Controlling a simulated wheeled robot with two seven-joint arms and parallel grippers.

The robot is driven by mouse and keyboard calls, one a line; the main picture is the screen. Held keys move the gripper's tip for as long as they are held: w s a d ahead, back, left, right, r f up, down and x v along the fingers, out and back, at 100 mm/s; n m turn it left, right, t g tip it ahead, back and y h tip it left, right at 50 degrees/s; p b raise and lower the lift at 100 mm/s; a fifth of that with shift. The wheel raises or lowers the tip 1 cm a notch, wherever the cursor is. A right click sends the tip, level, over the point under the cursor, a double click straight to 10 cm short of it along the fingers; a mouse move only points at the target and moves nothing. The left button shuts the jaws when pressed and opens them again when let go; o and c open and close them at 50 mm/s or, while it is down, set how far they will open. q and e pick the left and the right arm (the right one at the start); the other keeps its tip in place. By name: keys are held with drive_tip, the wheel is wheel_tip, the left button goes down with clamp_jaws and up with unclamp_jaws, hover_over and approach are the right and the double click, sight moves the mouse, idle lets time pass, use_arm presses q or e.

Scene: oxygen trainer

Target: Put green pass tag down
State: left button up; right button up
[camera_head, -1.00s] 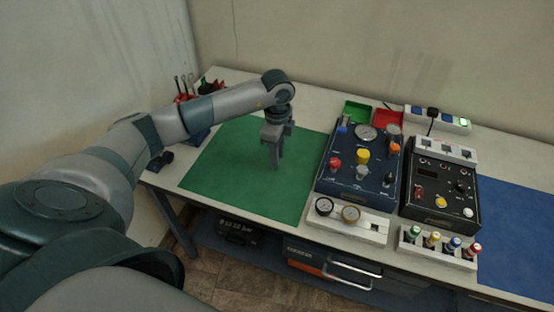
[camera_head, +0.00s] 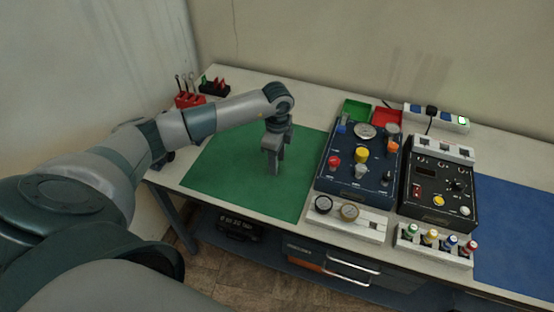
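My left gripper (camera_head: 272,168) points down over the green mat (camera_head: 225,165), left of the blue trainer panel (camera_head: 345,178). Its fingers are seen nearly edge-on, so I cannot tell whether they are open or shut, and no tag shows between them. A small green piece (camera_head: 204,80) stands beside red tags (camera_head: 220,84) in a black rack (camera_head: 213,92) at the back left. It may be the green pass tag, but it is too small to be sure. My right gripper is not in view.
A green tray (camera_head: 356,109) and a red tray (camera_head: 387,118) lie behind the blue panel. A black control box (camera_head: 438,200) stands right of it, with a white gauge holder (camera_head: 360,227) and bottle rack (camera_head: 433,255) in front. The mat around my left gripper is clear.

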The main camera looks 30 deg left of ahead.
use_arm(q)
drive_tip(key=shift+r, duration=0.15)
drive_tip(key=shift+r, duration=0.1)
drive_tip(key=shift+w+r, duration=0.1)
drive_tip(key=shift+r, duration=0.2)
wheel_tip(320, 180, up, 11)
drive_tip(key=b, duration=0.5)
drive_tip(key=shift+r, duration=0.15)
idle(0.3)
drive_tip(key=shift+s, duration=0.2)
